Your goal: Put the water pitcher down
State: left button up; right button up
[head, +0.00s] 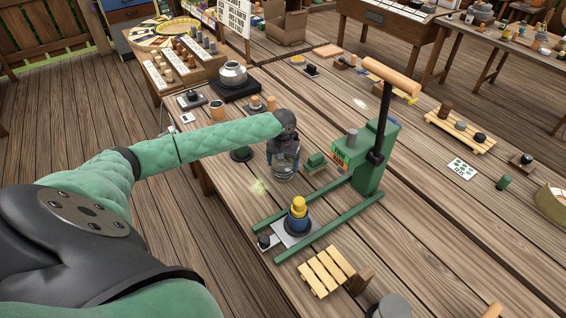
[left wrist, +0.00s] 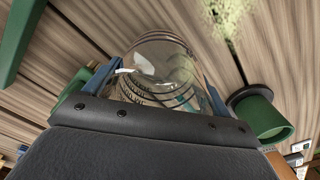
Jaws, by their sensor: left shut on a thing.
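The water pitcher (head: 284,174) is a clear glass vessel under my left gripper (head: 284,152) in the head view. The gripper's blue fingers are shut on it, one on each side. In the left wrist view the pitcher (left wrist: 158,70) fills the space between the fingers, with dark markings on its glass. It is over the wooden table (head: 225,185), left of the green press. I cannot tell whether its base touches the wood. My right gripper is in neither view.
The green lever press (head: 375,165) stands close on the right, its rails reaching toward the front. A green block (head: 316,160) sits beside the pitcher. A dark green round piece (head: 241,154) lies to its left. A pale green patch (head: 258,187) marks bare wood nearby.

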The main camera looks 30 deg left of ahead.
pick_arm(q)
jog(key=o, duration=1)
jog(key=shift+f, duration=0.1)
